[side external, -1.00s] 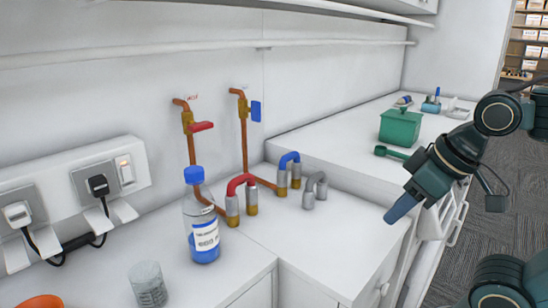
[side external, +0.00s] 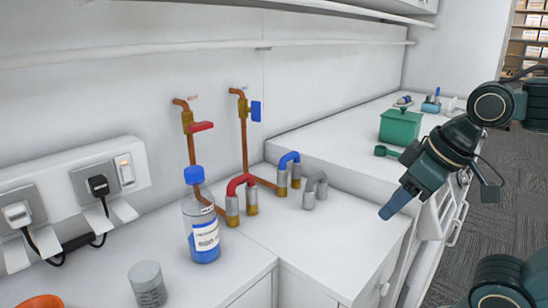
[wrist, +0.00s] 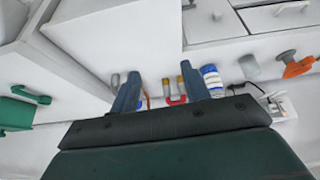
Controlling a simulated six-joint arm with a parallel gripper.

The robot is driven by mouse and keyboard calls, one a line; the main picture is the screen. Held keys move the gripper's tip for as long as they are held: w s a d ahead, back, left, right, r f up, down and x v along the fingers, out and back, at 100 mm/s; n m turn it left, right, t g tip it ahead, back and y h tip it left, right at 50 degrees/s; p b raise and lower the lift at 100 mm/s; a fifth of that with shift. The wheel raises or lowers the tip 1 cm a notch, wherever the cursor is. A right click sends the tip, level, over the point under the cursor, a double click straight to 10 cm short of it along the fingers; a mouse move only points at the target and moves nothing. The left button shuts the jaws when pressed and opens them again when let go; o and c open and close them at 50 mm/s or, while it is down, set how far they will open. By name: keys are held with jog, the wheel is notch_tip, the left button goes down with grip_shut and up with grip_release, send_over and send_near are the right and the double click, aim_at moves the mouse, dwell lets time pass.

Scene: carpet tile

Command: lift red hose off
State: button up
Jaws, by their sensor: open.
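The red hose (side external: 241,182) is a short U-shaped bend seated on two brass-coloured fittings on the white counter, just right of a blue-capped bottle (side external: 201,222). In the wrist view the red hose (wrist: 176,100) shows between my two fingers, close to the right one. My gripper (side external: 388,212) is over the right front part of the counter, well to the right of the hose and apart from it. In the wrist view its fingers (wrist: 160,92) are spread with nothing held between them.
A blue hose (side external: 289,158) and a grey hose (side external: 316,181) stand right of the red one. Copper pipes with a red valve handle (side external: 201,126) and a blue handle (side external: 256,111) rise behind. A grey cylinder (side external: 147,283) stands front left. A green box (side external: 400,127) sits back right.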

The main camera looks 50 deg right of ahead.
jog(key=w+r+n+g, duration=0.1)
jog(key=w+r+n, duration=0.4)
jog(key=w, duration=0.4)
jog(key=n+g, duration=0.4)
jog(key=n, duration=0.9)
send_over(239, 176)
notch_tip(239, 176, down, 4)
jog(key=shift+a+r, duration=0.1)
jog(key=shift+r, duration=0.1)
jog(key=shift+f, duration=0.1)
jog(key=shift+s+f, duration=0.1)
jog(key=shift+f, duration=4.15)
jog(key=shift+f, duration=0.1)
jog(key=shift+f, duration=2.5)
